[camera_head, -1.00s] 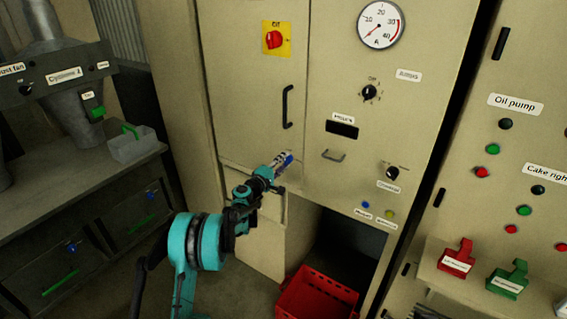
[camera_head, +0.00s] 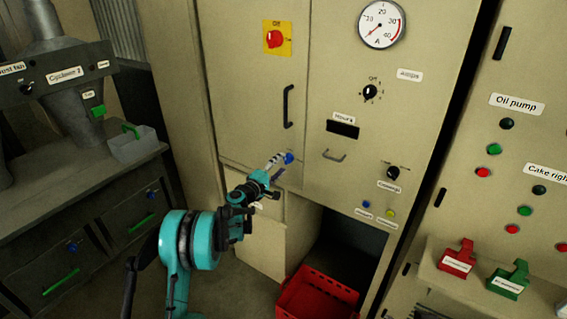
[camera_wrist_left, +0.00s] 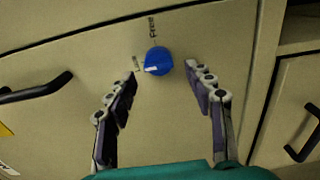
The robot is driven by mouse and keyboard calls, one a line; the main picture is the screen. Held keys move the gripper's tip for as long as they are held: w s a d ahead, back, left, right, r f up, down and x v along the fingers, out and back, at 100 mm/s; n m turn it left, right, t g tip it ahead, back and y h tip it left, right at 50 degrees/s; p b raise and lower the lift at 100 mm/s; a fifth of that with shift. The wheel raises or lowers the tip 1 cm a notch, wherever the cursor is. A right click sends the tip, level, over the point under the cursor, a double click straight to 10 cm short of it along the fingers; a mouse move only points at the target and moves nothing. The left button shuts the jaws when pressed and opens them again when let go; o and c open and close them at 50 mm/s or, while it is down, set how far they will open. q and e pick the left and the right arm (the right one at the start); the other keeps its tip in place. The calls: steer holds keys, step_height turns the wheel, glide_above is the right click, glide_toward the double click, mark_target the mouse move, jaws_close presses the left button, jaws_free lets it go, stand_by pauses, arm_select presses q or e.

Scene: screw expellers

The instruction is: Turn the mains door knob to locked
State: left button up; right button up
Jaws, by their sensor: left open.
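The mains door knob is a round blue knob (camera_wrist_left: 158,62) with a white pointer mark, seen in the left wrist view on the beige cabinet door. Its pointer is directed left, towards a partly hidden label; the "Free" label lies above it. In the head view the knob (camera_head: 289,158) shows just beyond the fingers, low on the door. My left gripper (camera_wrist_left: 172,88) is open, its fingers on either side and short of the knob, with nothing between them. In the head view the left gripper (camera_head: 278,163) reaches up to the door. My right gripper is not in view.
A red rotary switch (camera_head: 275,39) on a yellow plate and a black door handle (camera_head: 288,107) sit above on the cabinet. A red crate (camera_head: 318,297) stands in the opening below. A bench with drawers (camera_head: 85,215) stands at left.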

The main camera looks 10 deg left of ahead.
arm_select(q)
steer(key=v, duration=0.8)
steer(key=shift+s, duration=0.4)
steer(key=shift+a+r, duration=0.1)
steer(key=s+d+r+m+g, duration=0.35)
steer(key=s+d, duration=0.25)
steer(key=s, duration=0.3)
steer(key=s+d+r+m+g, duration=0.3)
steer(key=s+d+m, duration=0.25)
steer(key=s, duration=0.45)
steer(key=s+a+f+m+g+y, duration=0.1)
steer(key=s+a+f+m+y, duration=0.1)
steer(key=s, duration=1)
steer(key=s+a+f+m+g+y, duration=0.2)
steer(key=s+f+m+y, duration=0.1)
steer(key=s, duration=0.8)
steer(key=shift+s+f+y, duration=0.4)
steer(key=shift+f+y, duration=0.2)
steer(key=shift+f, duration=0.3)
